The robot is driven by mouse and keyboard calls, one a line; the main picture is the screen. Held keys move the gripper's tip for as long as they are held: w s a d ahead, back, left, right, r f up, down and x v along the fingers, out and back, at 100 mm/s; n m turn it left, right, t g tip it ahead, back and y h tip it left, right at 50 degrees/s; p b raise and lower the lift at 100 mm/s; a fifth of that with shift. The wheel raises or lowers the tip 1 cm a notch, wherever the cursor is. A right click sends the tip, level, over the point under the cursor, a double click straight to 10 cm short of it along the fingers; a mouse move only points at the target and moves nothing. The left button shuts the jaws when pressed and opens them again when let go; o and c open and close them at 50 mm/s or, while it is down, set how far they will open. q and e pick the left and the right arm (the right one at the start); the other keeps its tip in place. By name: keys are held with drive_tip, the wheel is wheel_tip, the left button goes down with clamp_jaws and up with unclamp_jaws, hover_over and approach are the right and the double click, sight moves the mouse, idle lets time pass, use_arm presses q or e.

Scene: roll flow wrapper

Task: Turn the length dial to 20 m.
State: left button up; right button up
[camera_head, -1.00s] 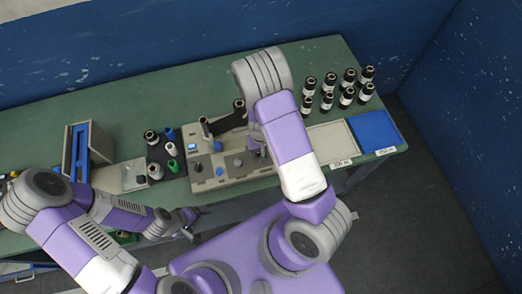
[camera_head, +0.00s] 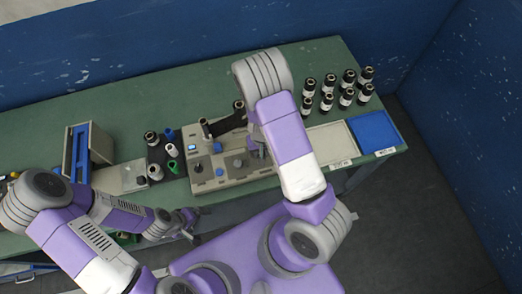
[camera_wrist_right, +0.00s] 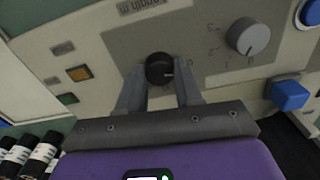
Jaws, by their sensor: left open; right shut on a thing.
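The dark round length dial (camera_wrist_right: 159,68) sits on a grey panel beside an upside-down "Length m" label (camera_wrist_right: 148,6) in the right wrist view. It has a pale pointer line, pointing right in the picture. My right gripper (camera_wrist_right: 161,82) is shut on the dial, one finger on each side. The scale marks around the dial are mostly hidden or too small to read. In the head view my right forearm covers much of the wrapper machine (camera_head: 206,184). My left gripper (camera_head: 193,228) is open and empty, in front of the table edge.
A lighter grey dial (camera_wrist_right: 247,36) and a blue button (camera_wrist_right: 290,95) are right of the gripper. An amber button (camera_wrist_right: 78,73) is at left. Several dark rolls (camera_head: 328,100) stand at the back right, near a blue tray (camera_head: 375,130).

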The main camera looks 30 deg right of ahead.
drive_tip(key=m+p, duration=0.1)
drive_tip(key=m, duration=0.2)
drive_tip(key=shift+m, duration=0.3)
drive_tip(key=shift+m+p, duration=0.3)
drive_tip(key=shift+m, duration=1.3)
drive_tip(key=o, duration=1)
drive_tip(key=shift+o, duration=0.2)
wheel_tip(320, 180, up, 8)
drive_tip(key=shift+f+p, duration=0.15)
drive_tip(key=shift+p, duration=0.8)
